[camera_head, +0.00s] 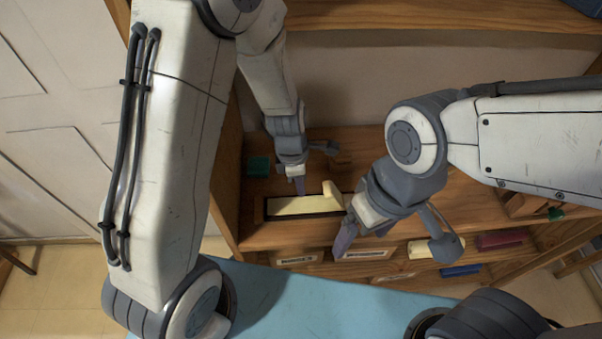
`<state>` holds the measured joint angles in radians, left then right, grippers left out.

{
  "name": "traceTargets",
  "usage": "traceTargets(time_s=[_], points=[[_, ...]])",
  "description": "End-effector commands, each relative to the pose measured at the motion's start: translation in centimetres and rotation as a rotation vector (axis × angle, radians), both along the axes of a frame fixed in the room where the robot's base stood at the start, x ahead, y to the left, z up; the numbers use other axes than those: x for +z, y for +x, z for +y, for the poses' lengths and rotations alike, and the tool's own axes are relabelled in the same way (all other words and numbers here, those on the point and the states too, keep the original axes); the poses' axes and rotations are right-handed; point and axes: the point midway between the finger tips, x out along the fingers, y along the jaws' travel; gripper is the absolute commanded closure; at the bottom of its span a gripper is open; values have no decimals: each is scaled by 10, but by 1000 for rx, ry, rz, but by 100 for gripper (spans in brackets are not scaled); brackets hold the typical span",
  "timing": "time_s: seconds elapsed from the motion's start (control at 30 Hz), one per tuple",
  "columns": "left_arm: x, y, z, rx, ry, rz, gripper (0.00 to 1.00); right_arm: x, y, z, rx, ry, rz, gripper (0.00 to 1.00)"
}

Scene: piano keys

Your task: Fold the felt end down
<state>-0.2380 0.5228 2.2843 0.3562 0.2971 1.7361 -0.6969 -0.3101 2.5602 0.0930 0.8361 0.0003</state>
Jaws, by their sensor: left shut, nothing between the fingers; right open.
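A pale yellow strip (300,206), which looks like the felt, lies along a dark base (267,216) on the wooden shelf. Its right end stands up as a short flap (332,189). My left gripper (299,187) is shut and empty, pointing down just behind the strip, left of the raised end. My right gripper (345,236) is open and empty, in front of and to the right of the raised end. It hides part of the dark base's right end. Whether either gripper touches the strip cannot be told.
A green block (258,167) sits at the back left of the shelf. Lower down are labelled boxes (298,257), a yellow block (424,252), a red block (501,240) and a blue block (461,270). A blue surface (290,300) lies in front. The cabinet's left wall (226,180) stands close by.

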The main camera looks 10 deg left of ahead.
Motion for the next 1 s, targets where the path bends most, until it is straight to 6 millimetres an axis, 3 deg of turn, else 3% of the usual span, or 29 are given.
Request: traceTargets(time_s=[0.03, 0.1, 0.17, 0.4, 0.83, 1.0], points=[[-15, 0, -1, 0, 0, 4, 100, -6, 0, 0, 0, 0, 0, 14], [-21, 1, -5, -3, 1, 1, 100, -5, 0, 0, 0, -1, 1, 14], [-7, 5, -16, -8, -1, -3, 100, 8, 0, 0, 0, -1, 1, 14], [0, 10, -37, -5, -1, -2, 100, 18, 0, 0, -1, 0, 0, 14], [0, 11, -40, -5, -1, -2, 100, 18, 0, 0, -1, 0, 0, 14], [4, 17, -45, -12, -1, -2, 100, 28, 0, 0, -1, 0, 0, 14]])
